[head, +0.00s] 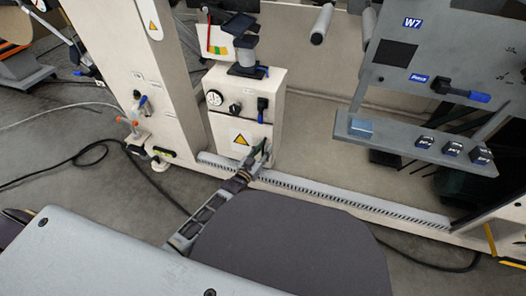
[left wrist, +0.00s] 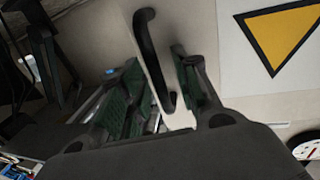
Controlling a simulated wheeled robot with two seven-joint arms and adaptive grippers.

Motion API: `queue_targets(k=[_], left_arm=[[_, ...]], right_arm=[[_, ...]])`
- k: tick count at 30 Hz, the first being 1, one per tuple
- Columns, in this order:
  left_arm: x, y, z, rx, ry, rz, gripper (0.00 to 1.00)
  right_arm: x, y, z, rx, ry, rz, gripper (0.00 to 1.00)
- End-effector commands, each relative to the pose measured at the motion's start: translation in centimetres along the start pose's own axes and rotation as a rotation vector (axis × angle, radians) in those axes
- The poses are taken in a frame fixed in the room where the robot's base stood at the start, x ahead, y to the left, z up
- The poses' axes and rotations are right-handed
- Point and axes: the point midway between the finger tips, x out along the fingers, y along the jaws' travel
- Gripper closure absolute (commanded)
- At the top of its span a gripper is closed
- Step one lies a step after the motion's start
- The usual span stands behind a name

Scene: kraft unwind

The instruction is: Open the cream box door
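The cream box (head: 272,88) stands against the machine frame in the head view, its front carrying a yellow warning triangle (head: 240,139). In the left wrist view, the black bar handle (left wrist: 147,38) stands out from the cream door (left wrist: 232,85), beside the triangle (left wrist: 283,33). My left gripper (head: 259,155) is at the lower right of the box front. Its green-padded fingers (left wrist: 156,62) are apart, one on each side of the handle, with no clear grip on it. The door looks closed. My right gripper is not in view.
A dial gauge (head: 214,98) and a dark knob (head: 235,108) sit on the box's upper front. A device on a stand (head: 246,56) is on top. A slotted rail (head: 330,192) runs along the machine's base. A grey panel (head: 445,50) hangs at the right.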

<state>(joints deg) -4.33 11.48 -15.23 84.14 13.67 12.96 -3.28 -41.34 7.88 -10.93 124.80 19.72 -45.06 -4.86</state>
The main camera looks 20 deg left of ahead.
Motion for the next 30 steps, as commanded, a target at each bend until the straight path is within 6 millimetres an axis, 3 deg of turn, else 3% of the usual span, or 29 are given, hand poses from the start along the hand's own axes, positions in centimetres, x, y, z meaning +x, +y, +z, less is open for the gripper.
queue_targets(k=[5, 13, 30], left_arm=[[0.0, 0.0, -0.02, 0.0, 0.0, 0.0, 0.68], [-0.01, -0.01, -0.02, 0.0, 0.0, 0.0, 1.0], [-0.56, -0.18, -0.07, 0.001, 0.0, 0.004, 1.0]], right_arm=[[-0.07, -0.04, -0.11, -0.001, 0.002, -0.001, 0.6], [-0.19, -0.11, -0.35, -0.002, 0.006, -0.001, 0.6], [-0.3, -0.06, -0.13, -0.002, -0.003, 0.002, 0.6]])
